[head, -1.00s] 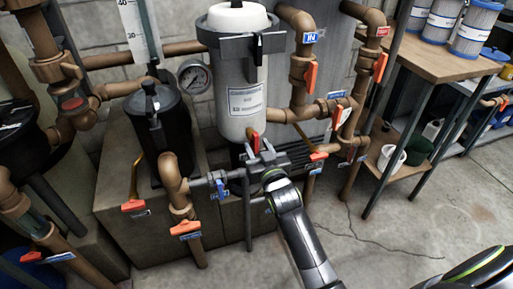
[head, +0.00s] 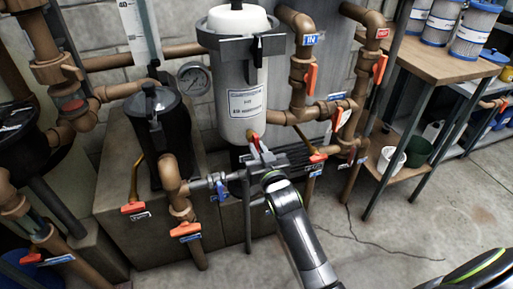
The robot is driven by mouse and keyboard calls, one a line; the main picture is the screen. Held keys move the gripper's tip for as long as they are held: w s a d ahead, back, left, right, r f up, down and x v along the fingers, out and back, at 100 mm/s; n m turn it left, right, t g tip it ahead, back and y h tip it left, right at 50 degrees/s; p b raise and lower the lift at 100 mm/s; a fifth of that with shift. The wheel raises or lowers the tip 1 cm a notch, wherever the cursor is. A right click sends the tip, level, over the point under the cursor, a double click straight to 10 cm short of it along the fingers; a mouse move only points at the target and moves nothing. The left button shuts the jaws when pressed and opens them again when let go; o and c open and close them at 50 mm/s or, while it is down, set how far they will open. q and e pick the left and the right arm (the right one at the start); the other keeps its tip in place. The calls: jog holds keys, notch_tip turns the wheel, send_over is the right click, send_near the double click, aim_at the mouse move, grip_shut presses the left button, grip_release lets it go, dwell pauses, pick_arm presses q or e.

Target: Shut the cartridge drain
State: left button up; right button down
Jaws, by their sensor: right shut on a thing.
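The grey cartridge housing (head: 240,75) with a white label stands against the wall in the middle of the head view. A small brass drain valve (head: 253,136) with a red-orange handle (head: 258,146) shows at its lower front. My right gripper (head: 261,158) is at this valve, just below the housing, shut on the red handle. The jaws hide much of the handle, so its exact angle is hard to tell. My left gripper is not in view.
A black strainer pot (head: 157,125) stands left of the housing. Brown pipes with orange valve handles (head: 186,230) surround the work area. A blue handle (head: 221,187) sits left of my gripper. A wooden shelf (head: 440,55) with filter cartridges is right. The floor (head: 400,235) is clear.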

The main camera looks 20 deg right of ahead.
jog(key=m, duration=0.4)
jog(key=shift+f+b, duration=0.1)
jog(key=shift+b, duration=0.25)
jog(key=m, duration=0.5)
jog(key=shift+m+b, duration=0.3)
jog(key=shift+b, duration=0.05)
jog(key=m, duration=0.8)
jog(key=shift+m+b, duration=0.35)
jog(key=shift+m, duration=0.05)
jog(key=c, duration=1.3)
grip_release()
